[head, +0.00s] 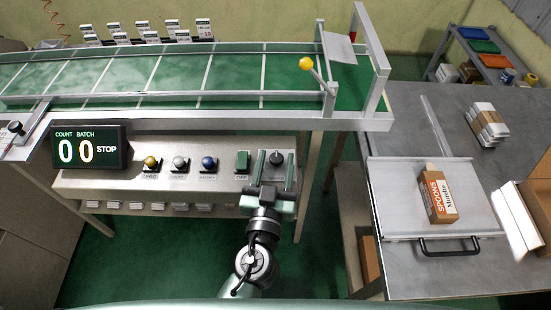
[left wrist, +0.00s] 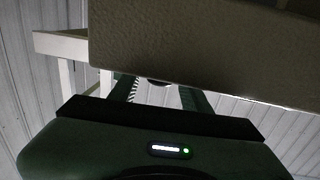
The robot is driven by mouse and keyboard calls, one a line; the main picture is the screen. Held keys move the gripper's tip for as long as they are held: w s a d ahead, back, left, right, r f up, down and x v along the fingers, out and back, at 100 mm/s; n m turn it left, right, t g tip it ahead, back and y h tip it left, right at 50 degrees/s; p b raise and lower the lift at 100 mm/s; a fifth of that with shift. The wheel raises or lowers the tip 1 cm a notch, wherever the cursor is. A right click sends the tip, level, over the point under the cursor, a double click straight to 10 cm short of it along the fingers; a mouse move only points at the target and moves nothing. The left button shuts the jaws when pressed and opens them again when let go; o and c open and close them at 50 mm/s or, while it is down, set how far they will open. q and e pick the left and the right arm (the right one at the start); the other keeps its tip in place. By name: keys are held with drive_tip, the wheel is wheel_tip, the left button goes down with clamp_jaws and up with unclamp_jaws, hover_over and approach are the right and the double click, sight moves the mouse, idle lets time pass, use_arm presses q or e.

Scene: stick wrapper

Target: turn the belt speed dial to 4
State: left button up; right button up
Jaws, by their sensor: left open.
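The belt speed dial (head: 277,158) is a dark round knob at the right end of the control panel (head: 110,184), below the conveyor. Its scale and pointer are too small to read. My left gripper (head: 269,164) is open at the dial, with its two fingers on either side of the knob or just in front of it; I cannot tell whether they touch it. In the left wrist view the fingers (left wrist: 160,90) reach up behind the edge of a beige panel (left wrist: 220,45), which hides their tips. My right gripper is not in view.
A box (head: 438,194) lies on the right table.

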use_arm(q)
clamp_jaws()
drive_tip(key=shift+m+h, duration=0.3)
drive_tip(key=shift+h, duration=0.2)
drive_tip(key=m+h, duration=0.1)
drive_tip(key=h+p, duration=0.1)
drive_tip(key=m+g+h+p, duration=0.1)
drive_tip(key=shift+a+r+m+h, duration=0.2)
drive_tip(key=shift+a+m+h, duration=0.1)
drive_tip(key=shift+h, duration=0.1)
drive_tip(key=shift+w+a+f+m+g+h+p, duration=0.1)
drive_tip(key=shift+m+g+h+p, duration=1.25)
drive_tip(key=shift+h, duration=0.55)
unclamp_jaws()
drive_tip(key=shift+f, duration=0.1)
